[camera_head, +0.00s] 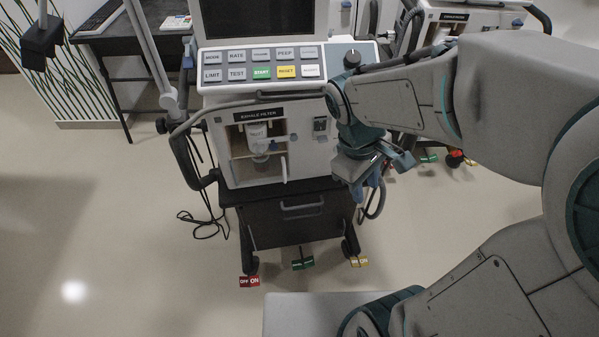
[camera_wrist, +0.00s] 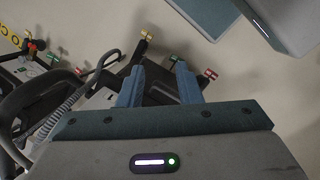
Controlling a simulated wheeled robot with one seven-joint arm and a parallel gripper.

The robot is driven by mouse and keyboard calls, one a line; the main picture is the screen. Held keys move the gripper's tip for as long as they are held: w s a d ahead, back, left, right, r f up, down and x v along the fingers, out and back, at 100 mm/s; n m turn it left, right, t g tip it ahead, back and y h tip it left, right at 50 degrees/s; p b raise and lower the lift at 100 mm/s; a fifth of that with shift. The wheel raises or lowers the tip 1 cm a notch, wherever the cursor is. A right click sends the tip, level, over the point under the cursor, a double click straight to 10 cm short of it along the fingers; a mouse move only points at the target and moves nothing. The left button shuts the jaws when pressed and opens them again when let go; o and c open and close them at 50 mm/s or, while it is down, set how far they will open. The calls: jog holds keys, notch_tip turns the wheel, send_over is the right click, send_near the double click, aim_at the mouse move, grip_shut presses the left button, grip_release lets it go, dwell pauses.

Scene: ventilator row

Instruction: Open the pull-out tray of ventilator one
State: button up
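The nearest ventilator (camera_head: 219,135) stands upright in the middle of the head view, with a screen, a button panel and a lower dark cart. My gripper (camera_head: 369,192) is beside the ventilator's right side, pointing down, right of the drawer handle. In the wrist view my gripper (camera_wrist: 159,68) has its two blue fingers apart with nothing held between them.
A second ventilator (camera_head: 455,15) stands behind at the right. A dark table (camera_head: 120,40) is at the upper left. A grey hose (camera_wrist: 75,102) and dark cart parts lie near my gripper. Coloured pedals (camera_head: 303,263) are at the floor.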

jog(key=w+a+f+n+h+b, duration=0.2)
jog(key=f+n+h+b, duration=0.1)
jog(key=f+n, duration=0.25)
jog(key=w+a+f+n+h+b, duration=0.2)
jog(key=f+n+b, duration=0.15)
jog(key=f, duration=0.35)
jog(key=n+t+h+b, duration=0.6)
jog(key=n+t+b, duration=0.75)
jog(key=n, duration=1.15)
send_near(299, 207)
jog(key=b+x, duration=0.1)
jog(key=x, duration=0.5)
jog(key=b+x, duration=0.1)
jog(key=x, duration=0.3)
jog(key=shift+w+d+f+b, duration=0.1)
jog(key=shift+f+b, duration=0.15)
jog(key=shift+b, duration=0.1)
grip_shut()
